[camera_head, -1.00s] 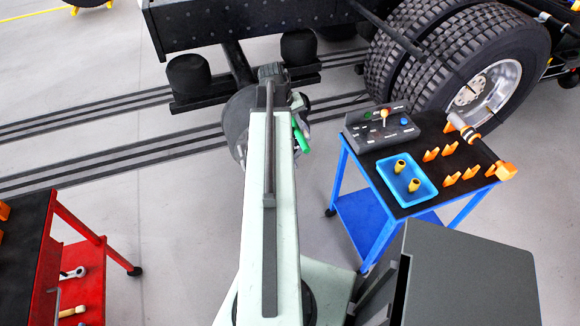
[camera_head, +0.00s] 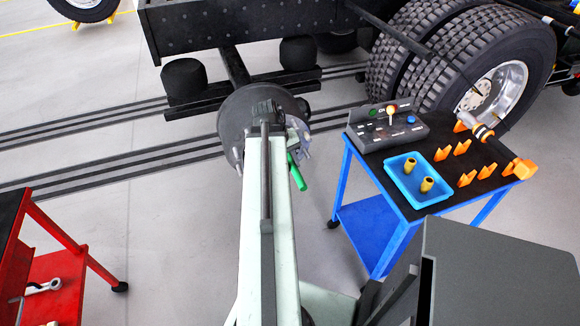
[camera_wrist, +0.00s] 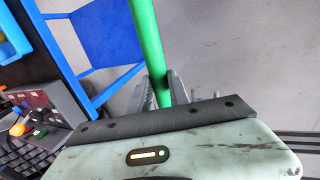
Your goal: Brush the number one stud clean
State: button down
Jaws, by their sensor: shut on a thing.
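The brush has a green handle (camera_head: 296,172) that sticks out below my gripper in the head view. In the wrist view the green handle (camera_wrist: 146,40) runs up from between the grey jaws of my gripper (camera_wrist: 165,92), which is shut on it. The brush's bristles are hidden. The dark round wheel hub (camera_head: 236,112) is on the truck's axle, partly covered by my arm. My gripper is in front of the hub's right side; I cannot tell whether the brush touches it. I cannot make out the number one stud.
A blue trolley (camera_head: 347,190) stands right of my arm, bearing a control box (camera_head: 385,130), a blue tray (camera_head: 405,184) with two yellow sockets, orange holders and an orange-ended tool (camera_head: 490,143). A red trolley (camera_head: 75,250) is at lower left. Double truck tyres (camera_head: 440,55) stand behind.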

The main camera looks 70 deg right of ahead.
jog(key=shift+w+d, duration=1.9)
jog(key=shift+d, duration=0.45)
jog(key=shift+w+d, duration=2)
jog(key=shift+d, duration=0.3)
jog(key=shift+s+a, duration=1.1)
jog(key=shift+a, duration=0.3)
jog(key=shift+w+d, duration=1.2)
jog(key=shift+d, duration=0.3)
jog(key=shift+a, duration=0.1)
